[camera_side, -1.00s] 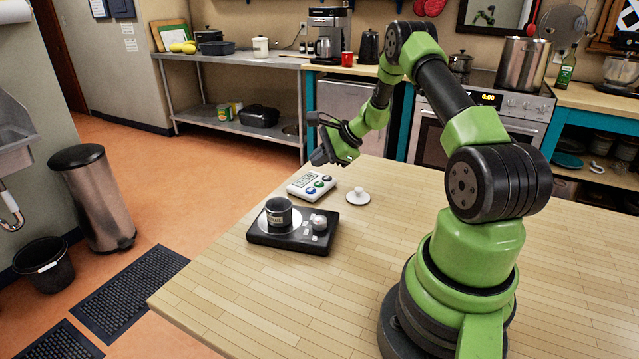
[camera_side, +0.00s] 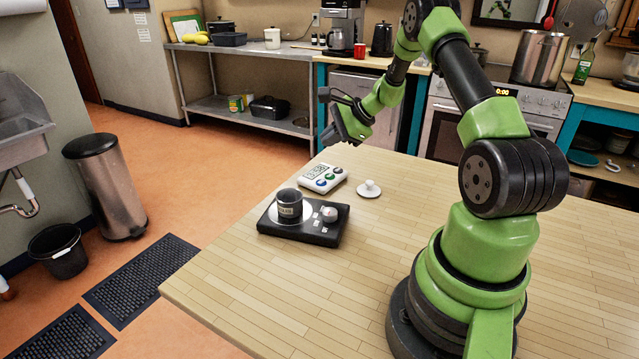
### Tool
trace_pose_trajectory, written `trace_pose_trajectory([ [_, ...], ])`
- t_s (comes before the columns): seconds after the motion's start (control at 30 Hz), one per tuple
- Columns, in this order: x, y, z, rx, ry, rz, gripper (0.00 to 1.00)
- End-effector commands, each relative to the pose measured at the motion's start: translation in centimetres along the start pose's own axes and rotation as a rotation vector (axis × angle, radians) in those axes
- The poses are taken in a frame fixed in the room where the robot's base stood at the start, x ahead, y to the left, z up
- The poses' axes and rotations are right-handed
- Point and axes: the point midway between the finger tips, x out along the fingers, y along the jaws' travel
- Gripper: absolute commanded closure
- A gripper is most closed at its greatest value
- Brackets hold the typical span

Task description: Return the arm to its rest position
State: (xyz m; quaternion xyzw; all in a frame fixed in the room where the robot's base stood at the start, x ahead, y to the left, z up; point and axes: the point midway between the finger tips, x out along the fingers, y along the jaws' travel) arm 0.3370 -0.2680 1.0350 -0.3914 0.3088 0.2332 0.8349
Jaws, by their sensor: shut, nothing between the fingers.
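My gripper (camera_side: 334,136) is raised above the far left part of the wooden table (camera_side: 400,270), with its fingers shut and empty. It points down and to the left, and its fingertips look dark and small in this view. It is apart from the things on the table. My green and black arm reaches up from its base at the table's right side and bends over toward the back left.
The table's front middle is clear. A steel shelf (camera_side: 238,114) stands behind.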

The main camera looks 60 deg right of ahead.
Motion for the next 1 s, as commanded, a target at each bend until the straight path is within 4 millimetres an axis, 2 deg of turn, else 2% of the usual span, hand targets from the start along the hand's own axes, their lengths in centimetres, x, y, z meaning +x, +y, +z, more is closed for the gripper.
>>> trace_pose_trajectory([
  [0.07,-0.5,-0.4,1.7,-0.049,-0.008,0.012,1.0],
  [0.13,-1.2,-0.8,4.3,-0.129,-0.021,0.035,1.0],
  [0.27,-3.7,-0.6,11.2,-0.352,-0.052,0.098,1.0],
  [0.3,-4.6,-0.2,13.4,-0.428,-0.061,0.117,1.0],
  [0.4,-7.2,1.5,18.3,-0.616,-0.08,0.162,1.0],
  [0.5,-9.9,3.8,22.4,-0.802,-0.094,0.195,1.0],
  [0.6,-12.8,6.5,25.4,-0.987,-0.103,0.218,1.0],
  [0.7,-15.6,9.5,27.5,-1.168,-0.107,0.228,1.0],
  [0.8,-18.3,12.6,28.5,-1.345,-0.104,0.225,1.0],
  [1.0,-22.0,17.3,28.2,-1.63,-0.085,0.193,1.0],
])
